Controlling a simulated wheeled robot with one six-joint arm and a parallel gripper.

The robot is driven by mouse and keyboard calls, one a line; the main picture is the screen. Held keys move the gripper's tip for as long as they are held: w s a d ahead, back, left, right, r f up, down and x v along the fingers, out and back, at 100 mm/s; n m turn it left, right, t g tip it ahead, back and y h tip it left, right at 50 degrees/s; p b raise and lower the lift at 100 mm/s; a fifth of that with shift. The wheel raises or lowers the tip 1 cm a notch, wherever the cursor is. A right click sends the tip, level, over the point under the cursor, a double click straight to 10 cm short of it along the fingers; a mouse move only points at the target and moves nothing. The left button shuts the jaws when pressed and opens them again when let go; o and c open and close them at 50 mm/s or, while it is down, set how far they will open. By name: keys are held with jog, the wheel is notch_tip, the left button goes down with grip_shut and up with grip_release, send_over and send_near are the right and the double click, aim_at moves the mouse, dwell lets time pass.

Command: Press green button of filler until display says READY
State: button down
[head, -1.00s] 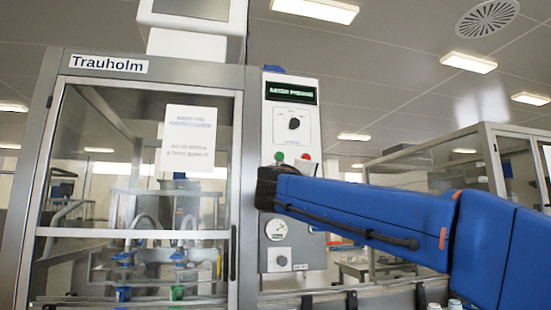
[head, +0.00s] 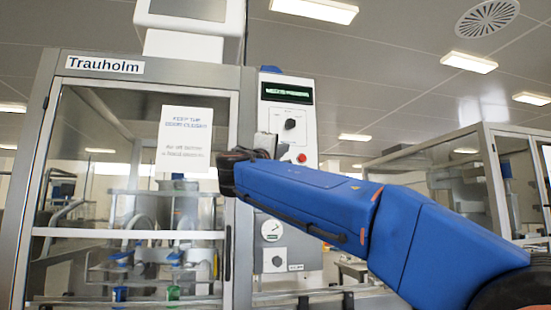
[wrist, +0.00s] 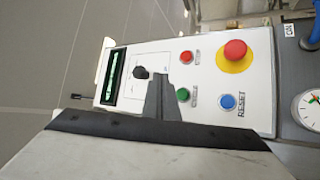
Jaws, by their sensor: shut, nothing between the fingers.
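The filler's white control panel (head: 300,123) stands right of the glass door. Its dark display (head: 287,93) shows one line of green text, too blurred to read surely; it also shows in the wrist view (wrist: 114,76). The green button (wrist: 183,94) is visible in the wrist view, just right of my gripper's tip; my gripper hides it in the head view. My gripper (wrist: 160,80) is shut and empty, in front of the panel between the black knob (wrist: 141,73) and the green button. I cannot tell whether it touches the panel.
A red button (wrist: 186,57), a blue RESET button (wrist: 227,101) and a large red mushroom button on yellow (wrist: 235,50) sit close by. A pressure gauge (head: 271,230) is lower on the panel. The glass door (head: 130,190) carries a paper notice (head: 186,142).

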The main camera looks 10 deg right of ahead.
jog(key=w, duration=0.8)
jog(key=shift+w, duration=0.25)
jog(key=shift+w, duration=0.2)
dwell(1.8)
jog(key=shift+w, duration=0.3)
jog(key=shift+w, duration=0.45)
dwell(1.0)
jog(key=shift+s, duration=0.95)
jog(key=shift+s, duration=2.45)
